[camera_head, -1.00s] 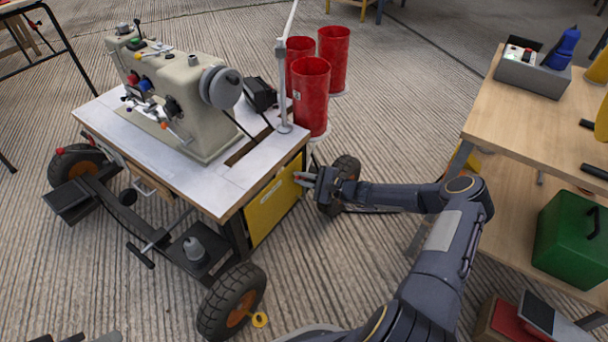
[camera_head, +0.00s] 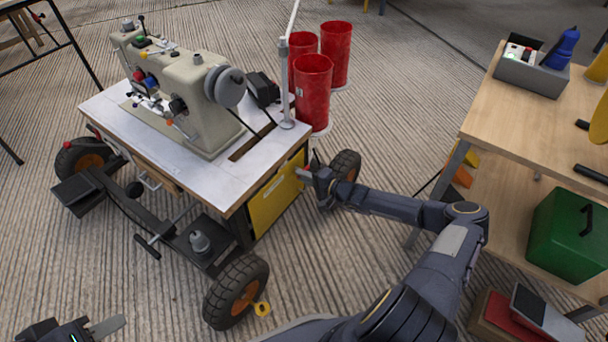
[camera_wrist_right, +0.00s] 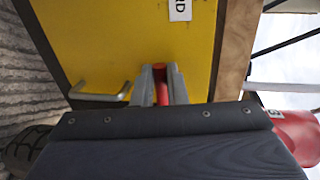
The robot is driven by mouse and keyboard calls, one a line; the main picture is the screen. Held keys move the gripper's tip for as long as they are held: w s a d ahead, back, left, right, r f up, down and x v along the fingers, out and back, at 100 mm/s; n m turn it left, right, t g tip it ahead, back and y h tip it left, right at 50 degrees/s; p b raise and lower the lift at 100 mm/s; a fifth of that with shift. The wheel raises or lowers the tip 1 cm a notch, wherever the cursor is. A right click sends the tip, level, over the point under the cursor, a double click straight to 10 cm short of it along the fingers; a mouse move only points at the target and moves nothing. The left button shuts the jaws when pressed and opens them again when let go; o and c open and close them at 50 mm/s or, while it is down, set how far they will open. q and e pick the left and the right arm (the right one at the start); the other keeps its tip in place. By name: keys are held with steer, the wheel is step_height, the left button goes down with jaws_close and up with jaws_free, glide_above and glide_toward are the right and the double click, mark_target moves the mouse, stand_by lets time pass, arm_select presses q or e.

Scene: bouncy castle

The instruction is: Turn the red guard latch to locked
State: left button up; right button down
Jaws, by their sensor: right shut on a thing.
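The red guard latch (camera_wrist_right: 161,84) sits on the yellow guard panel (camera_wrist_right: 120,40) at the side of the sewing machine cart. In the right wrist view my right gripper (camera_wrist_right: 160,76) is shut on the latch, one grey finger on each side. Only a narrow red strip shows between the fingers. In the head view my right gripper (camera_head: 305,173) is at the upper right edge of the yellow panel (camera_head: 272,203), and the latch is mostly hidden there. My left gripper (camera_head: 75,332) is at the bottom left, partly cut off, away from the latch.
A grey bar handle (camera_wrist_right: 98,96) and a white label (camera_wrist_right: 180,10) are on the panel. Red bins (camera_head: 313,90) stand behind the cart and a black wheel (camera_head: 345,166) is close to my right gripper. A wooden workbench (camera_head: 530,125) is at the right.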

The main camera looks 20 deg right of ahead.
stand_by(0.3)
steer(key=c, duration=1.5)
jaws_free()
steer(key=shift+s, duration=0.1)
steer(key=p+v, duration=0.2)
steer(key=v, duration=0.5)
steer(key=shift+s+d+p, duration=0.1)
steer(key=shift+s+p, duration=0.2)
steer(key=shift+p, duration=0.1)
